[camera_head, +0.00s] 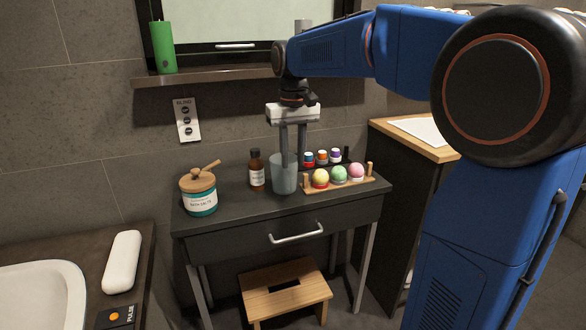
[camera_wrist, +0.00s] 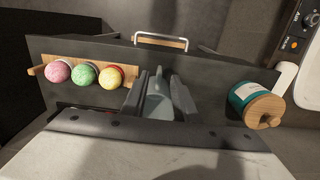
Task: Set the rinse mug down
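The rinse mug (camera_head: 284,178) is a grey, translucent cup, upright over the middle of the dark vanity table (camera_head: 238,205). My gripper (camera_head: 292,152) points straight down at it from above, its fingers reaching to the mug's rim. In the wrist view the mug (camera_wrist: 158,104) sits between the two fingers of my gripper (camera_wrist: 160,98), which look closed on its wall. I cannot tell whether the mug's base touches the tabletop or hangs slightly above it.
A bath salts jar (camera_head: 198,192) and a brown bottle (camera_head: 257,170) stand left of the mug. A wooden rack with coloured bath balls (camera_head: 339,175) is close on its right, with small capped jars (camera_head: 322,157) behind. A wooden stool (camera_head: 285,290) stands below.

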